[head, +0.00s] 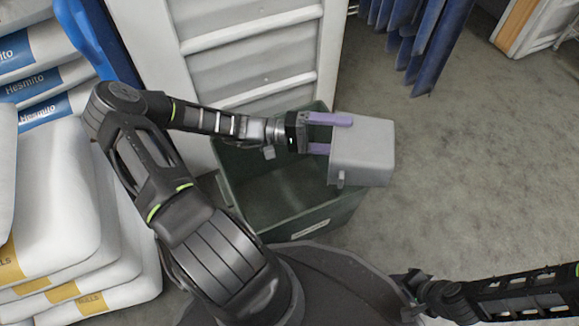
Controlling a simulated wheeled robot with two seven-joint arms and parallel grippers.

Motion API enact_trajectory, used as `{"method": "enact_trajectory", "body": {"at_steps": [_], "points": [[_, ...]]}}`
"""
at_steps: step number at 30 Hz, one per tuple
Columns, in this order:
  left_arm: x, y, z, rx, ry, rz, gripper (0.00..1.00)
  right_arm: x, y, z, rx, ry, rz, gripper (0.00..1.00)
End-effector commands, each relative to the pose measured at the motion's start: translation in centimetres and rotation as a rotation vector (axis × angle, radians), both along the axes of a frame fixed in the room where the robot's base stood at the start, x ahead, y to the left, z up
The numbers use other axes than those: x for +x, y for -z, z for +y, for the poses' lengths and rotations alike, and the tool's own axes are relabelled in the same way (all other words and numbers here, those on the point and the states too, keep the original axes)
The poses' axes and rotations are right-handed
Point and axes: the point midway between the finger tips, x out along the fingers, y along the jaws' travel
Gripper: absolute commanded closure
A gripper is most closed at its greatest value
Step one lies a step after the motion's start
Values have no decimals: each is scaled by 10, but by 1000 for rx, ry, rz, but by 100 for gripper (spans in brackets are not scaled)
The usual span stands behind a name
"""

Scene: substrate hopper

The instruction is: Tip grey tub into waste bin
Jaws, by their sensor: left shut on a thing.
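The grey tub (365,158) is held over the right side of the dark green waste bin (333,215), part of it reaching out past the bin's right wall. My left gripper (338,134), with purple fingers, is shut on the tub's left side. The tub looks tipped over, with smooth outer faces toward me; its opening and any contents are hidden. The bin is open at the top, and the part of its inside that I see looks empty. My right arm enters at the lower right, and its gripper is out of view.
White sacks (60,200) are stacked at the left. A pale ribbed panel (250,50) stands right behind the bin. Blue hanging strips (415,35) are at the top. The grey concrete floor (470,170) at the right is clear.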

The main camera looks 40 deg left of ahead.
Motion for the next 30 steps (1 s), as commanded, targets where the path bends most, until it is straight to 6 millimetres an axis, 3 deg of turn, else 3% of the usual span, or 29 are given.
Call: {"method": "enact_trajectory", "body": {"at_steps": [10,30], "points": [[-6,-1,10,-235,2,-127,79,0,-3,0,0,-1,0,64],[-7,-1,12,-257,4,-139,79,0,-3,0,0,-1,0,64]]}}
